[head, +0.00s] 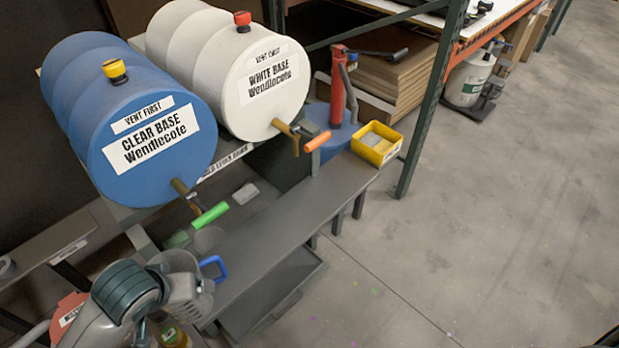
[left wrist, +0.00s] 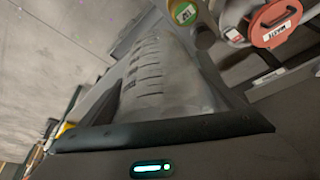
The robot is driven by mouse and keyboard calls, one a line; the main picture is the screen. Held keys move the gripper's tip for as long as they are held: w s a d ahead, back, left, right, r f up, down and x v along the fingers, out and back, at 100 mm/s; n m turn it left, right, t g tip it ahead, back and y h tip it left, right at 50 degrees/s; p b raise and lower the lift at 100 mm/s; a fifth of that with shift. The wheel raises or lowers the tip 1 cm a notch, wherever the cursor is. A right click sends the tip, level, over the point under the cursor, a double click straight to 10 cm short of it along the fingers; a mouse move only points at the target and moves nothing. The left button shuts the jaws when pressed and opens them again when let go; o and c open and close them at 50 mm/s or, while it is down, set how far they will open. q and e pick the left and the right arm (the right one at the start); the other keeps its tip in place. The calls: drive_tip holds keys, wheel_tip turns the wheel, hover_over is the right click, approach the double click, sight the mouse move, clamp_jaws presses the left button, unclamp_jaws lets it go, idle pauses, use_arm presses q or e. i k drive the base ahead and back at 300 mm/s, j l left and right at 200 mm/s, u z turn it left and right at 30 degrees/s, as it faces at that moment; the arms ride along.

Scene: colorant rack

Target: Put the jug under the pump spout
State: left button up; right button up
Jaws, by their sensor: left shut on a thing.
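The jug (head: 175,262) is clear, with a blue handle (head: 213,268) on its right side. It is at the near left end of the grey bench in the head view. My left gripper (head: 188,300) is shut on it; the gripper's fingers are partly hidden by my wrist. In the left wrist view the jug (left wrist: 160,80) shows measuring marks and lies close in front of the gripper. The red pump (head: 337,88) stands on a blue drum (head: 322,116) beyond the bench's far end. Its spout is hard to make out. My right gripper is not in view.
A blue CLEAR BASE drum (head: 150,146) with a green-handled tap (head: 210,215) and a white WHITE BASE drum (head: 262,86) with an orange-handled tap (head: 317,142) overhang the bench (head: 290,223). A yellow bin (head: 377,144) sits at its far end. Floor to the right is clear.

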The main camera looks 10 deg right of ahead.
sight(355, 172)
drive_tip(key=u, duration=0.25)
drive_tip(key=i+l+u, duration=0.1)
drive_tip(key=l+u, duration=0.2)
drive_tip(key=i+l+u, duration=0.1)
drive_tip(key=l+u, duration=0.2)
drive_tip(key=l, duration=0.15)
drive_tip(key=l+u, duration=0.3)
drive_tip(key=l, duration=2.45)
drive_tip(key=i+l, duration=0.1)
drive_tip(key=l, duration=0.9)
drive_tip(key=u, duration=0.05)
